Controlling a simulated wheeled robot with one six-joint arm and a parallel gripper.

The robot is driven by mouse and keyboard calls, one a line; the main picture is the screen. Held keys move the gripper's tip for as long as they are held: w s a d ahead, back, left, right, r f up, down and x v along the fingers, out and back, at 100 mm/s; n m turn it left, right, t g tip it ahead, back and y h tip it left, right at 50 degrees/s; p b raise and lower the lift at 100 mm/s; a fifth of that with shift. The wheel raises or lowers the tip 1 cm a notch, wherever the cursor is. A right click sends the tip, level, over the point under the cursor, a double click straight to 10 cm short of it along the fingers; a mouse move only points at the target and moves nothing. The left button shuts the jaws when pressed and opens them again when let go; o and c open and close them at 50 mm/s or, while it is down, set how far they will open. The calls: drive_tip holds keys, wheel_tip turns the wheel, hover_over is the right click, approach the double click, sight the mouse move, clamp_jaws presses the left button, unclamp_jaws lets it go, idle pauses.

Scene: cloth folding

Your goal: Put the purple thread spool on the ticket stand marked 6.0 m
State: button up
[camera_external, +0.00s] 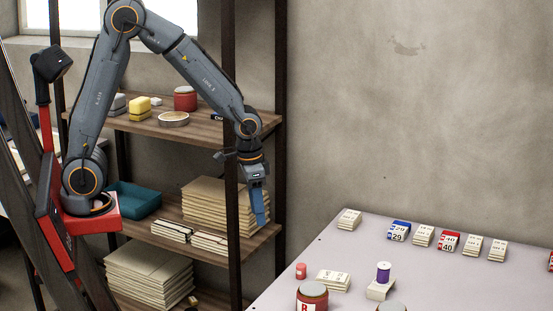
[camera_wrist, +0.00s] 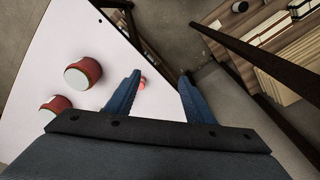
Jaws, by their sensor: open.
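The purple thread spool (camera_external: 383,270) stands upright in the external view, on a small cream ticket stand (camera_external: 379,291) near the front of the table. The mark on that stand cannot be read. Other cream ticket stands, one at the front (camera_external: 333,281) and several along the back, such as one at the left end (camera_external: 349,219), have print too small to read. My gripper (camera_external: 260,217) is raised, pointing down in front of the shelf, left of the table and away from the spool. In the wrist view my gripper (camera_wrist: 160,77) is open and empty. The purple spool cannot be made out there.
A small red spool (camera_external: 301,271) and red jars with pale lids, one marked R (camera_external: 312,298), stand at the table's front. Blue 29 (camera_external: 399,231) and red 40 (camera_external: 448,241) blocks stand at the back. The shelf's dark post (camera_external: 233,270) is beside my gripper. The table's middle is clear.

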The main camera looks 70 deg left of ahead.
drive_tip(key=s+a+f+n, duration=0.1)
drive_tip(key=s+a, duration=0.3)
drive_tip(key=s, duration=1)
drive_tip(key=shift+s+f+g, duration=0.2)
drive_tip(key=shift+f+g, duration=0.15)
drive_tip(key=shift+g, duration=0.05)
